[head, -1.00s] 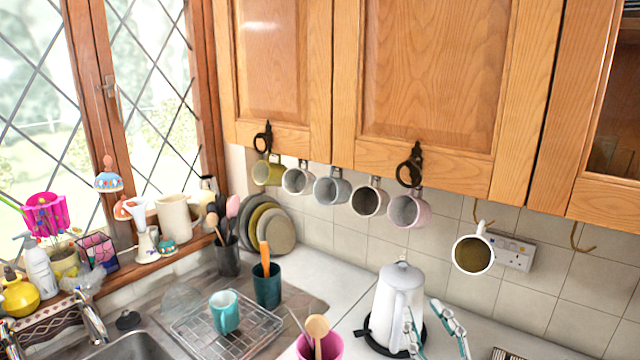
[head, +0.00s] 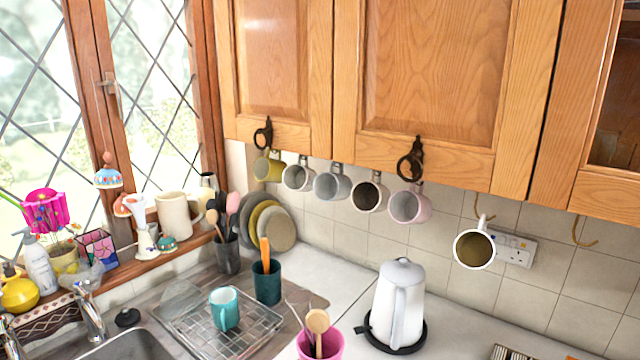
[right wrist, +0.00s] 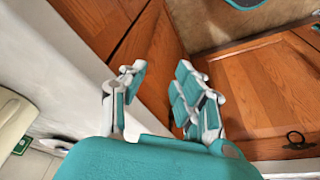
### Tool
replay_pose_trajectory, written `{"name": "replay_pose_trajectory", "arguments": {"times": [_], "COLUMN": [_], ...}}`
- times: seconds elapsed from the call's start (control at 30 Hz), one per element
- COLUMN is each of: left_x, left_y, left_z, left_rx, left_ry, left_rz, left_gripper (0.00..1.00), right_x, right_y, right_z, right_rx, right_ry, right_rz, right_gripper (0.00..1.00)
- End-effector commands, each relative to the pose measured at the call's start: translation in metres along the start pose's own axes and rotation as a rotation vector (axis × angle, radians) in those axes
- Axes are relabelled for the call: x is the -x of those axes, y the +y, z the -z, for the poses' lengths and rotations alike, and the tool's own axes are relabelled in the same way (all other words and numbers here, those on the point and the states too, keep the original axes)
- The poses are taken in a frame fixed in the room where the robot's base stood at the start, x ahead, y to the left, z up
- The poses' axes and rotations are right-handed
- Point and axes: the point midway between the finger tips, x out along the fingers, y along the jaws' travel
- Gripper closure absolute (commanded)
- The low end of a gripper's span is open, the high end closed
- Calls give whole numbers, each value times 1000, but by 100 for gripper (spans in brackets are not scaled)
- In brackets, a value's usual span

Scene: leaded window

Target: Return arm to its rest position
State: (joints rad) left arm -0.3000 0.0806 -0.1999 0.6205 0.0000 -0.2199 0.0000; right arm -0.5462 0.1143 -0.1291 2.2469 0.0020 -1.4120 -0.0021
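My right gripper (right wrist: 160,88) shows only in the right wrist view. Its white and teal fingers stand apart, with nothing between them. Behind the fingers are brown wooden panels, one with a dark ring handle (right wrist: 296,138). Neither gripper is in the head view. My left gripper does not show in any frame. A white mug with a dark inside (head: 474,250) hangs from a hook under the cabinet on the right, clear of any gripper.
Several mugs hang under the wooden cabinets (head: 430,75). A white kettle (head: 400,300) stands on a black base on the counter. A pink pot (head: 330,345) with utensils, a teal mug (head: 224,310) on a wire rack and a dark teal cup (head: 267,285) stand left of it.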

Motion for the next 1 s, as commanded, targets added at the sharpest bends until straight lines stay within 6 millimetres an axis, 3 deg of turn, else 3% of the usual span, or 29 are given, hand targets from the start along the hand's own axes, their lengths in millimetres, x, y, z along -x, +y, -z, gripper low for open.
{"name": "replay_pose_trajectory", "arguments": {"times": [0.03, 0.17, 0.27, 0.4, 0.6, 0.7, 0.8, 0.9, 1.0], "left_x": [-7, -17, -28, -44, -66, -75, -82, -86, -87], "left_y": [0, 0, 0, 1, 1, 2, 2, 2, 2], "left_z": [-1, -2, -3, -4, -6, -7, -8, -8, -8], "left_rx": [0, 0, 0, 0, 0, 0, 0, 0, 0], "left_ry": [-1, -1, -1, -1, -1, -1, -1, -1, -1], "left_rz": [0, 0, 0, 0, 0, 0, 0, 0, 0], "left_gripper": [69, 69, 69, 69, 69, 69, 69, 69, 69], "right_x": [-25, -85, -140, -222, -313, -343, -361, -369, -371], "right_y": [-1, -3, -6, -10, -14, -15, -15, -15, -15], "right_z": [-6, -23, -45, -93, -183, -228, -266, -293, -300], "right_rx": [1, 3, 7, 13, 24, 30, 34, 37, 38], "right_ry": [-13, -34, -54, -87, -135, -155, -171, -180, -182], "right_rz": [1, 4, 7, 11, 16, 18, 19, 20, 20], "right_gripper": [69, 69, 69, 69, 69, 69, 69, 69, 69]}}
